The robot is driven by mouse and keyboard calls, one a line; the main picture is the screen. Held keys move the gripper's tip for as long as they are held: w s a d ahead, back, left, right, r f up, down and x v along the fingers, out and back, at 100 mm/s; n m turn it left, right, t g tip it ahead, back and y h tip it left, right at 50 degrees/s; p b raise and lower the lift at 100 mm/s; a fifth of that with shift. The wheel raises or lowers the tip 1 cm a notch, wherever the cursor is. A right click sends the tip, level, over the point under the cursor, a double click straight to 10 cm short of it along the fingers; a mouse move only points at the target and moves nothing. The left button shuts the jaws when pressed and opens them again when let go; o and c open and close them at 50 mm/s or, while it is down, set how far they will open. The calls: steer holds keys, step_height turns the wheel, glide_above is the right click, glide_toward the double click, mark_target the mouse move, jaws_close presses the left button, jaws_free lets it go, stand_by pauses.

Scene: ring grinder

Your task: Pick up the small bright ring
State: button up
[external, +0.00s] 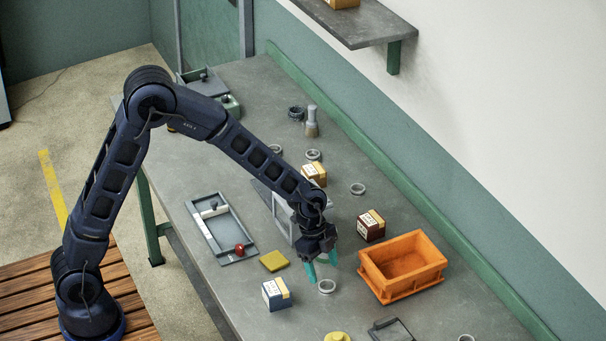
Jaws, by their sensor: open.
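My gripper (322,272) has teal fingers, points down and is open and empty. A small light-coloured ring (327,292) lies flat on the bench just below and in front of the fingertips. The fingers look apart from it, but the exact height gap cannot be told from this view. Other rings lie farther off: a pale one (358,188) right of my forearm, one (313,155) beyond the yellow-brown box, one (275,149) farther back, and one (466,338) at the bottom edge. I cannot tell from size alone which is smallest.
An orange bin (403,290) stands right of my gripper. A dark red box (371,225) is behind it, and a blue-and-white box (276,295) is at left. A yellow pad (274,261) and a grey tray (205,215) lie farther left. The bench before the ring is mostly clear.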

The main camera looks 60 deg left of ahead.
mark_target(326, 289)
steer(key=shift+x, duration=2.7)
steer(key=shift+a, duration=0.1)
steer(key=c, duration=1.1)
